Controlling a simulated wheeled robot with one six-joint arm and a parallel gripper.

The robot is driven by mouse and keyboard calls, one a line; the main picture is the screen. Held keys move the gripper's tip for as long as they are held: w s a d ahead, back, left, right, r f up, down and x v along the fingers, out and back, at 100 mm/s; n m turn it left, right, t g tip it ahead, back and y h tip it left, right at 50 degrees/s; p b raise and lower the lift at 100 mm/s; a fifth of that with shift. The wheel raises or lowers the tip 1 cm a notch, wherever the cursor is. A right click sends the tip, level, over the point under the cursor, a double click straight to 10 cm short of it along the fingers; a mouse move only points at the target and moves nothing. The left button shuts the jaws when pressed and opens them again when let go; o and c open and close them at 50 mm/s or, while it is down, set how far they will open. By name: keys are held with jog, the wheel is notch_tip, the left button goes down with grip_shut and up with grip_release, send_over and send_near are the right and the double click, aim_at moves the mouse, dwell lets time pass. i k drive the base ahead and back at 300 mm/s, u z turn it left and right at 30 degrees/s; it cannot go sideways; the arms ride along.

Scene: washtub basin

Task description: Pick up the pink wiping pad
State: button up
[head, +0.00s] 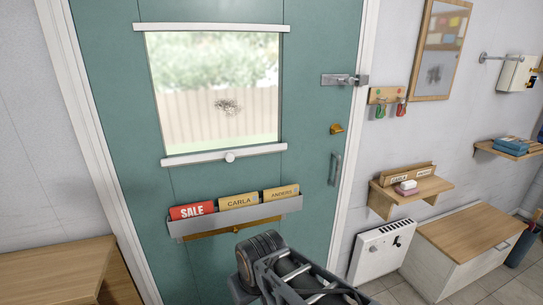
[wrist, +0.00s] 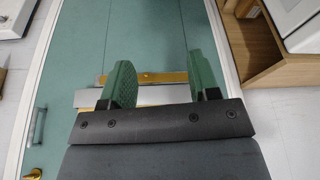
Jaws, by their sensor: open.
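A small pink pad with a white block or layer on it (head: 407,191) lies on the small wooden wall shelf (head: 430,188) right of the door in the head view. I cannot tell whether pink and white are one piece. The pad does not show in the wrist view. My gripper (wrist: 162,82) is open, with two green-faced fingers well apart and nothing between them. It points at the teal door around the card holder, left of the shelf and apart from the pad. In the head view my arm rises from the bottom centre; its fingertips are hard to make out.
The teal door (head: 120,130) has a window, a grey card holder (head: 235,215) with several cards, and a handle (head: 335,168). A wooden holder (head: 405,174) stands behind the pad. A white heater (head: 382,250) hangs below the shelf; a wooden-topped chest (head: 475,228) stands to its right.

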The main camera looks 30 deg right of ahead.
aim_at(408, 188)
jog(key=z, duration=2.05)
jog(key=i, duration=1.5)
jog(key=u, duration=0.25)
